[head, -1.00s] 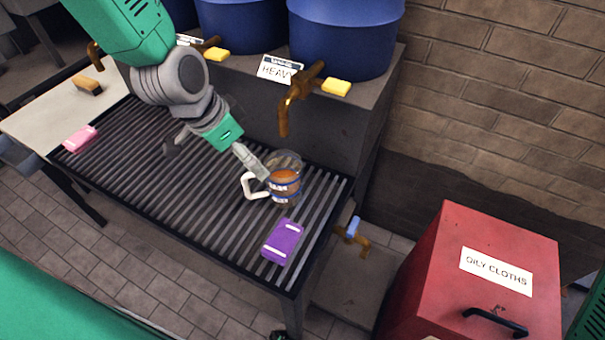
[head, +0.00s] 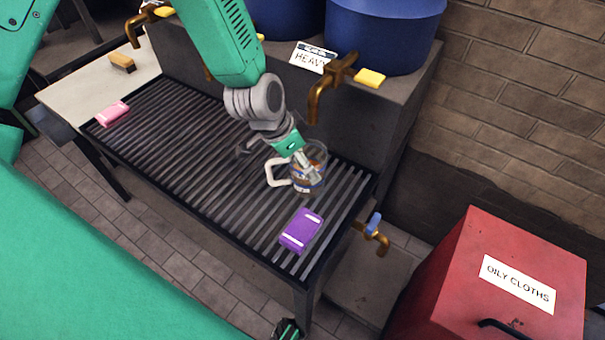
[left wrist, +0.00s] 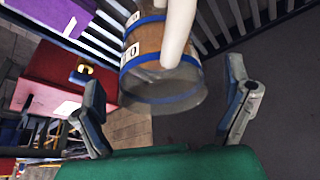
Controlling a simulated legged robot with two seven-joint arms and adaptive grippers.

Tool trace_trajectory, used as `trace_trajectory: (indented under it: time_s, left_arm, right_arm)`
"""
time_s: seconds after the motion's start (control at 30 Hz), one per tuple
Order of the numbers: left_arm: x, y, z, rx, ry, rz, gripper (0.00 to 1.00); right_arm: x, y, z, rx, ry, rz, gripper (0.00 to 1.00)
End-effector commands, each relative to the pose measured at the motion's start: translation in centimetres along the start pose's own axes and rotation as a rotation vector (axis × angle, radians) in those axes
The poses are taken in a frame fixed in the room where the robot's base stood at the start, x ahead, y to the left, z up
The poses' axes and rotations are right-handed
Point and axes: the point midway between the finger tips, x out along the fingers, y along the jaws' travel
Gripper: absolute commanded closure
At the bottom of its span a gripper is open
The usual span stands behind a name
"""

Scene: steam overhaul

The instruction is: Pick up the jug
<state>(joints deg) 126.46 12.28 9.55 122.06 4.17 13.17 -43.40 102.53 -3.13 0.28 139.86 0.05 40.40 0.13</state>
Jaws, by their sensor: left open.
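The jug (head: 300,189) stands upright on the slatted rack. It is clear, with brown contents, blue bands, a pale label with dark marks, and a white handle (head: 276,178) on its left side. My left gripper (head: 281,160) is open at the jug, with one finger in front of its upper part. In the left wrist view, the jug (left wrist: 141,47) with its clear rim lies ahead between the open fingers of the left gripper (left wrist: 165,88), and its handle points towards the camera. No grip on it shows.
A purple block (head: 301,231) lies on the rack (head: 190,138) in front of the jug; a pink block (head: 112,113) lies at its left end. A brass tap (head: 327,84) and blue drum (head: 385,35) stand behind. A red bin (head: 462,262) is at the right.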

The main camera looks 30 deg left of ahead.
Motion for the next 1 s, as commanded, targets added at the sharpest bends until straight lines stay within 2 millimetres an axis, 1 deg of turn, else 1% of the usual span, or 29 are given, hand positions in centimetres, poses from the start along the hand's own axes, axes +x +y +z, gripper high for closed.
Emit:
trace_trajectory:
  time_s: [0.03,0.17,0.43,0.47,0.5,0.57,0.6,0.63,1.0]
  left_arm:
    - [0.9,0.0,0.0,-0.001,-0.002,0.001,0.05]
    - [2.2,0.0,0.0,-0.001,-0.001,0.001,0.05]
    - [2.4,0.0,0.0,0.000,0.001,0.000,0.05]
    - [2.4,0.0,0.0,0.000,0.001,0.000,0.12]
    - [2.5,0.0,0.0,0.000,0.000,0.000,0.26]
    - [2.5,0.0,0.0,0.000,0.000,0.000,0.48]
    - [2.5,0.0,0.0,0.000,0.000,0.000,0.62]
    - [2.5,0.0,0.0,0.000,0.000,0.000,0.72]
    - [2.3,0.0,-0.1,0.000,0.002,-0.001,0.73]
  right_arm:
    - [0.0,0.0,0.0,0.000,0.000,0.000,1.00]
    - [0.1,0.0,0.0,0.000,0.000,0.000,1.00]
    - [0.1,0.0,0.0,0.000,0.000,0.000,1.00]
    - [0.1,0.0,0.0,0.000,0.000,0.000,1.00]
    - [0.1,0.0,0.0,0.000,0.000,0.000,1.00]
    - [0.1,0.0,0.0,0.000,0.000,0.000,1.00]
    - [0.1,0.0,0.0,0.000,0.000,0.000,1.00]
    - [0.1,0.0,0.0,0.000,0.000,0.000,1.00]
    - [0.1,0.0,0.0,0.000,0.000,0.000,1.00]
